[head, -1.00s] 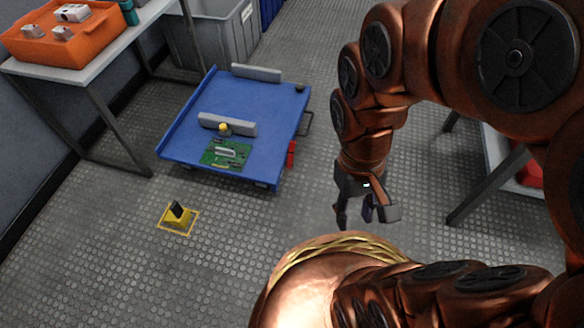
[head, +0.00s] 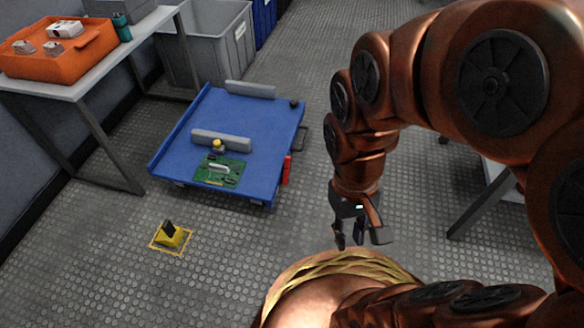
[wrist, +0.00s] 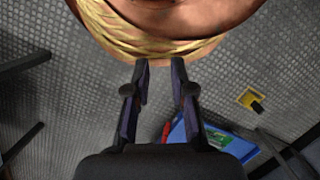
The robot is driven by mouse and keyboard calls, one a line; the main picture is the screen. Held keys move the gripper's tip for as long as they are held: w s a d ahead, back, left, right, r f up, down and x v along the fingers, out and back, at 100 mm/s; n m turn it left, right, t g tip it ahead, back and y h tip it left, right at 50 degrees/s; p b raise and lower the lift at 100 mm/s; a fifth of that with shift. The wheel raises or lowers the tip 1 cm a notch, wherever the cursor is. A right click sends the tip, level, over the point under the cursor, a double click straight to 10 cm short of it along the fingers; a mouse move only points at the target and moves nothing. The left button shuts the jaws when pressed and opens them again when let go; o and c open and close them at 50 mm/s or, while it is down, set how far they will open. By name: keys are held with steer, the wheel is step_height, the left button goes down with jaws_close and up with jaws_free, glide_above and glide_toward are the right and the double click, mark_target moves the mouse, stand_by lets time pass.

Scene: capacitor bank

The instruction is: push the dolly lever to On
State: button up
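The blue dolly (head: 175,155) stands on the floor left of my arm. A red part (head: 286,170) is on its right side near the front corner. A small yellow block (head: 170,238) with a dark upright tilted piece lies on the floor in front of the dolly, inside a yellow square outline. I cannot tell which of these is the lever, and no On mark is readable. My gripper (head: 350,246) points down, right of both and touching neither. In the wrist view its fingers (wrist: 159,63) are apart and empty. The yellow block (wrist: 250,98) and part of the dolly (wrist: 182,135) also show there.
A table (head: 75,88) with an orange bin (head: 85,55) stands at the left, a grey tub (head: 205,50) behind. The floor between dolly and gripper is clear.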

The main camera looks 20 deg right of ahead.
steer(key=r+p, duration=0.2)
steer(key=r, duration=0.1)
steer(key=r+p, duration=0.3)
steer(key=s+r+p, duration=0.1)
steer(key=r+p, duration=0.1)
steer(key=p, duration=0.1)
steer(key=shift+a+r, duration=0.35)
steer(key=shift+r, duration=0.05)
jaws_close()
steer(key=shift+g, duration=0.4)
steer(key=r+p, duration=0.1)
steer(key=s+r+p, duration=0.1)
steer(key=r+p, duration=0.2)
steer(key=shift+s+d, duration=0.35)
steer(key=shift+a, duration=0.15)
